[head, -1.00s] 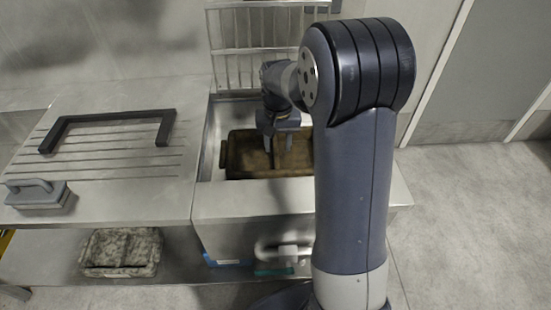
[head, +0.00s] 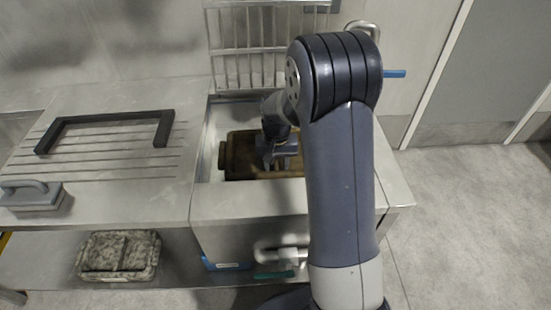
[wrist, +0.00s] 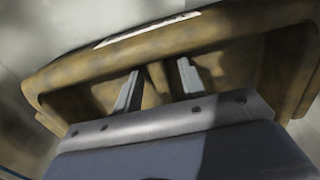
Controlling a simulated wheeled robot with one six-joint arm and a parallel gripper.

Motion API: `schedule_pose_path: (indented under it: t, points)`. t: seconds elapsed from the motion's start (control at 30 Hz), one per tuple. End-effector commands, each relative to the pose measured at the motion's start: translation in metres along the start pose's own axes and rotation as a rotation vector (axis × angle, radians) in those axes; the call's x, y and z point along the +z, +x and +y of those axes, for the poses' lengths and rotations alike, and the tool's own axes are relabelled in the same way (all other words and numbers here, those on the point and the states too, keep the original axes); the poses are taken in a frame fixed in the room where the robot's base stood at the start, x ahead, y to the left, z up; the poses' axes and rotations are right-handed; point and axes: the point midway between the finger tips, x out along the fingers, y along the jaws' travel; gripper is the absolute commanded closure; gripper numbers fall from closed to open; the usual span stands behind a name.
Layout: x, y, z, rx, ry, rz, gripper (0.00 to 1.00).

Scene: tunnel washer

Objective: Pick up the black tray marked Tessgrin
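A dark, brown-stained tray with a middle divider (head: 238,158) lies in the sink basin. In the wrist view its rim (wrist: 110,57) carries a pale label strip (wrist: 147,30), too blurred to read, so I cannot confirm the name Tessgrin. My gripper (head: 280,164) is over the tray's inside. In the wrist view my gripper (wrist: 157,84) is open, its two fingers apart on either side of the divider (wrist: 156,82). I cannot tell whether they touch it. My arm hides the tray's right end in the head view.
A speckled grey tray (head: 118,256) sits on the lower shelf. A black U-shaped bar (head: 105,120) and a grey handled block (head: 32,196) are on the ribbed drainboard. A wire rack (head: 250,50) stands behind the sink. The floor at right is clear.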

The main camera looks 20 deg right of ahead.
Motion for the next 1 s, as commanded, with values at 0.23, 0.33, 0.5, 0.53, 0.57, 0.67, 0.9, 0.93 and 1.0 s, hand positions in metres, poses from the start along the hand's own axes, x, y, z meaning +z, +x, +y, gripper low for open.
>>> schedule_pose_path:
  t: [0.23, 0.33, 0.5, 0.53, 0.57, 0.67, 0.9, 0.93, 1.0]
  points:
    - [0.0, 0.0, 0.0, 0.0, 0.0, 0.0, 0.81]
    - [0.0, 0.0, 0.0, 0.0, 0.0, 0.0, 0.89]
    - [0.0, 0.0, 0.0, 0.0, 0.0, 0.0, 1.0]
    - [0.0, 0.0, 0.0, 0.0, 0.0, 0.0, 1.0]
    - [0.0, 0.0, 0.0, 0.0, 0.0, 0.0, 1.0]
    - [0.0, -0.001, 0.0, 0.0, 0.0, 0.001, 1.0]
    - [-0.001, -0.006, 0.0, 0.0, 0.0, 0.002, 1.0]
    - [-0.001, -0.009, 0.0, 0.0, 0.0, 0.003, 1.0]
    - [-0.001, -0.02, 0.0, -0.001, 0.0, 0.005, 1.0]
